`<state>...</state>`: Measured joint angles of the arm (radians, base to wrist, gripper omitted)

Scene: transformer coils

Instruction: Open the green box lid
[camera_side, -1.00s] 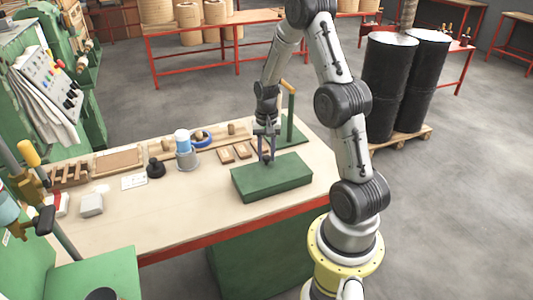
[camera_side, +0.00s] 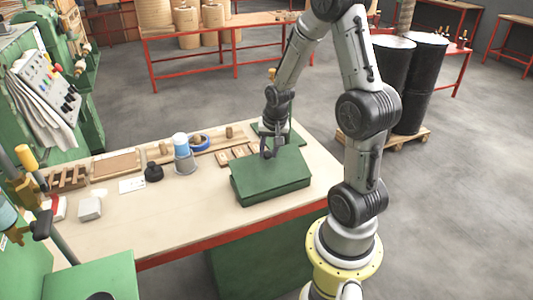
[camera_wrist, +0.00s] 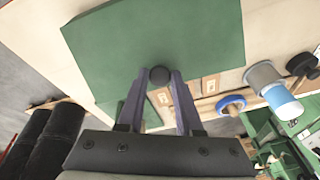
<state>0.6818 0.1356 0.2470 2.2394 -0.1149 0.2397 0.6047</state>
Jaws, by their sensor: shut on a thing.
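The green box (camera_side: 275,193) stands near the right front of the workbench. Its green lid (camera_side: 272,172) is tilted, with the far edge a little raised and the near edge low. My gripper (camera_side: 267,154) is at the lid's far edge and comes down from above and behind. In the wrist view the fingers of my gripper (camera_wrist: 160,82) are shut on a round dark knob (camera_wrist: 159,75) at the edge of the green lid (camera_wrist: 165,40). The inside of the box is hidden.
On the workbench (camera_side: 150,215), a blue and white cylinder (camera_side: 181,143) in a grey cup, a blue ring (camera_side: 199,140) and a black knob-like part (camera_side: 153,173) stand left of the box. Small wooden blocks (camera_side: 232,156) lie behind it. The bench front is clear.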

